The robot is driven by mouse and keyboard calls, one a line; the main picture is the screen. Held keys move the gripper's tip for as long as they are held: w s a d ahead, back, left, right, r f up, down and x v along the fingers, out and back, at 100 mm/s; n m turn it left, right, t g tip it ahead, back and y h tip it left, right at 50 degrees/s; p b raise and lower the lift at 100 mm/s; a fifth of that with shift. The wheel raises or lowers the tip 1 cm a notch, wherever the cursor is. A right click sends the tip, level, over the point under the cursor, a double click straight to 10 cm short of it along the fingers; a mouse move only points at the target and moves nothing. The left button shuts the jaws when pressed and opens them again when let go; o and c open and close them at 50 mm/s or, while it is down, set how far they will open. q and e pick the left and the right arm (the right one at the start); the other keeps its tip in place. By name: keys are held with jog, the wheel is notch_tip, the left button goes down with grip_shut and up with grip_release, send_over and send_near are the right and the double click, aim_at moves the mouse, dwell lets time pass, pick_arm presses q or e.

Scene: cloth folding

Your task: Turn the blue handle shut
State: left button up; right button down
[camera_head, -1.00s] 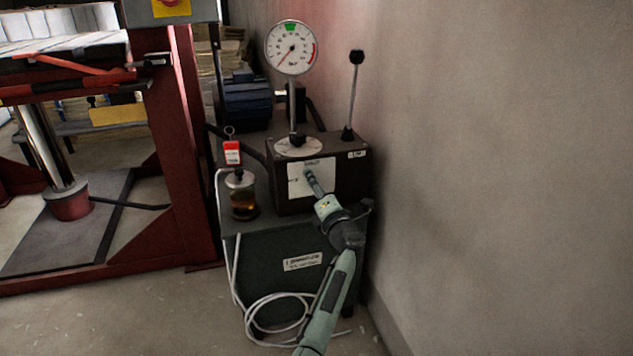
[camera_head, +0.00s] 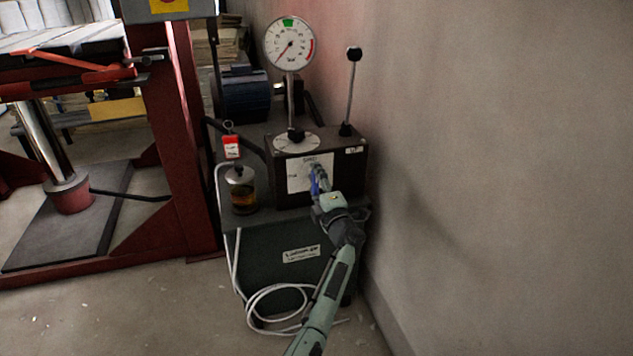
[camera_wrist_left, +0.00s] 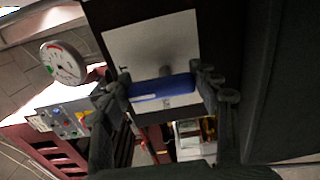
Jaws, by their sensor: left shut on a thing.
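The blue handle (camera_wrist_left: 160,88) sits in front of a white plate (camera_wrist_left: 150,50) on the dark box. In the left wrist view it spans the gap between the two fingers of my left gripper (camera_wrist_left: 163,92), which is shut on it with a finger at each end. In the head view a sliver of the blue handle (camera_head: 315,186) shows, roughly upright, beside the fingers of my left gripper (camera_head: 319,180). The rest of it is hidden by the gripper. My right gripper is not in view.
A round gauge (camera_head: 290,44) and a black-knobbed lever (camera_head: 350,90) stand on the dark box (camera_head: 350,180). A jar (camera_head: 242,190) and a red tag (camera_head: 231,147) are to its left. A white hose (camera_head: 272,295) lies coiled in front. A wall is close on the right.

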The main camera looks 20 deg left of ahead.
pick_arm(q)
jog(key=shift+r, duration=0.15)
jog(key=o, duration=1.2)
